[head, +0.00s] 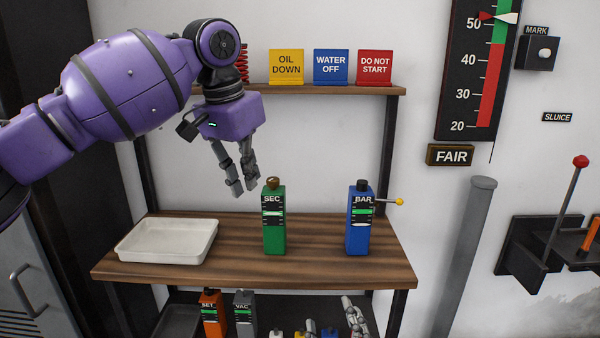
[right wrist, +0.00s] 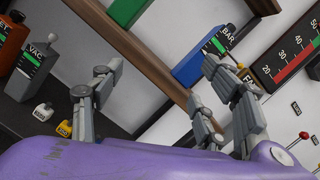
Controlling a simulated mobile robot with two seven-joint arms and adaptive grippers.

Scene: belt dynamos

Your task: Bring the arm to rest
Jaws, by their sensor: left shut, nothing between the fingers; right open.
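My left arm reaches in from the left in the head view. Its gripper (head: 244,189) is shut and empty, pointing down above the wooden bench, just left of and above the green SEC unit (head: 274,232). My right gripper (head: 350,317) shows only in part at the bottom of the head view, below the bench top. In the right wrist view its fingers (right wrist: 163,70) are spread apart with nothing held between them. The blue BAR unit (head: 359,232) stands upright on the bench, apart from both grippers; it also shows in the right wrist view (right wrist: 203,61).
A white tray (head: 165,258) sits at the bench's left. On the lower shelf stand an orange SET unit (head: 212,318), a grey VAC unit (head: 244,321) and small tagged pieces. Sign cards line the upper shelf (head: 330,91). A red-knobbed lever (head: 571,195) stands at right.

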